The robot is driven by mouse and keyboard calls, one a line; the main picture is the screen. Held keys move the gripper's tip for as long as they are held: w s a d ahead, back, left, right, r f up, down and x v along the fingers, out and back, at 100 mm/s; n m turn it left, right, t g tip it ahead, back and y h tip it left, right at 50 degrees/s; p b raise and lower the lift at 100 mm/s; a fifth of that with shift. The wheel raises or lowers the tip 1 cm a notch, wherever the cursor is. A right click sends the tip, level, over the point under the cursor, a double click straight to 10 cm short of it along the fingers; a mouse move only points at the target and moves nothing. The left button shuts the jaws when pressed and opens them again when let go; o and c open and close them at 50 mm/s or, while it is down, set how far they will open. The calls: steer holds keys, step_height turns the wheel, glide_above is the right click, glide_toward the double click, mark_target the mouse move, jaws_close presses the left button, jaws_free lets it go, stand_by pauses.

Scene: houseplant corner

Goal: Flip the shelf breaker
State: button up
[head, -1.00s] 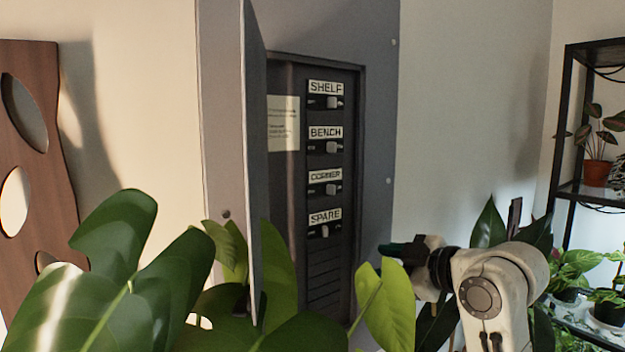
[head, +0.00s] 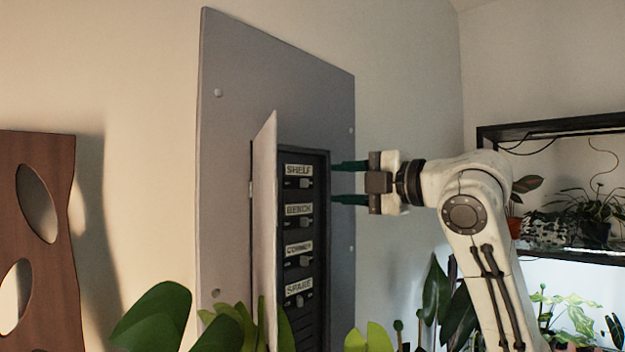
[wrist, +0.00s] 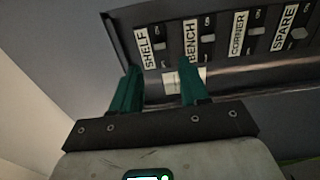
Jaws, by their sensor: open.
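The shelf breaker (head: 304,183) is a small light lever under the SHELF label (head: 298,170), at the top of the row inside the open panel. In the wrist view the shelf breaker (wrist: 159,46) is just beyond the fingertips. I cannot tell its on or off position for sure. My gripper (head: 336,182) has dark green fingers, spread apart and empty. They point left at the panel, level with the shelf breaker and to its right, apparently not touching it. In the wrist view my gripper (wrist: 160,68) has its fingers below the SHELF and BENCH labels.
Below are the bench (head: 305,222), corner (head: 305,261) and spare (head: 299,300) breakers, close together. The panel door (head: 265,230) stands open on the left. Plant leaves (head: 160,315) fill the bottom. A plant rack (head: 560,252) stands at the right. The wall above my arm is clear.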

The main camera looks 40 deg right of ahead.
mark_target(308, 184)
steer(key=w, duration=0.2)
steer(key=w+p, duration=0.1)
steer(key=w, duration=0.1)
steer(key=w+p, duration=0.1)
steer(key=w, duration=0.2)
steer(key=shift+w+a, duration=0.1)
steer(key=shift+a, duration=0.15)
jaws_close()
steer(key=shift+f, duration=0.1)
